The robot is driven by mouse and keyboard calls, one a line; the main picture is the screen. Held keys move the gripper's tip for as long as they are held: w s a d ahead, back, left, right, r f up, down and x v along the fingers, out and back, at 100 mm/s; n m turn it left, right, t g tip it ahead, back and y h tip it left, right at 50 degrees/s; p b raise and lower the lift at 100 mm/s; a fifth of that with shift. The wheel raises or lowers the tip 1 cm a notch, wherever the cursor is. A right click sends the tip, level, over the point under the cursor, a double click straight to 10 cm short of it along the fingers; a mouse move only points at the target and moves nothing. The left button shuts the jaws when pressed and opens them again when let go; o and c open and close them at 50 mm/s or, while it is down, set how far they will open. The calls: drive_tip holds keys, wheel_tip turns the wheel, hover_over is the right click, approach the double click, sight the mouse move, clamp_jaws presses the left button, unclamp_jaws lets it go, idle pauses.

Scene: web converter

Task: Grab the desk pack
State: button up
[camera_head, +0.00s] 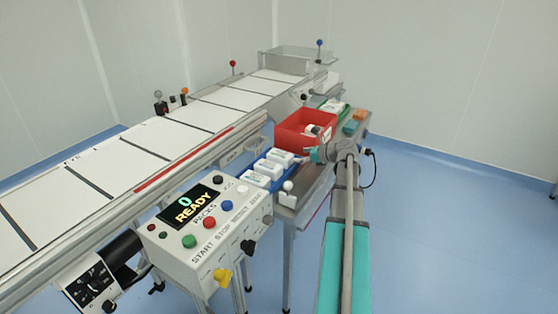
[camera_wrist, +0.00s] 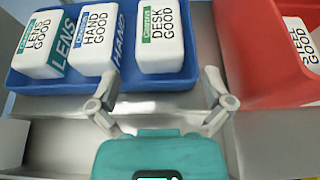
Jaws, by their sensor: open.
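The desk pack (camera_wrist: 160,45) is a white pack with a green label reading DESK GOOD. It stands at the right end of the blue tray (camera_wrist: 160,83) in the wrist view. The hand pack (camera_wrist: 96,42) and the lens pack (camera_wrist: 41,45) stand to its left in the same tray. My gripper (camera_wrist: 160,90) is open and empty, its fingers spread in front of the desk pack and apart from it. In the head view the blue tray (camera_head: 262,155) holds white packs, and my gripper (camera_head: 314,155) is near its right end.
A red bin (camera_wrist: 268,60) is just right of the tray and holds a white pack (camera_wrist: 300,45) marked GOOD. The control panel (camera_head: 205,220) reads 0 READY. The conveyor (camera_head: 130,160) runs along the left. Open blue floor (camera_head: 440,220) lies to the right.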

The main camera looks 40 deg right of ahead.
sight(289, 156)
drive_tip(key=b+x, duration=0.1)
drive_tip(key=x, duration=0.1)
drive_tip(key=b+x, duration=0.1)
drive_tip(key=x, duration=0.1)
drive_tip(key=shift+s+f, duration=0.1)
drive_tip(key=shift+f, duration=0.2)
drive_tip(key=shift+w+a+f, duration=0.1)
drive_tip(key=shift+w+a, duration=0.1)
drive_tip(key=shift+w, duration=0.3)
drive_tip(key=c, duration=1)
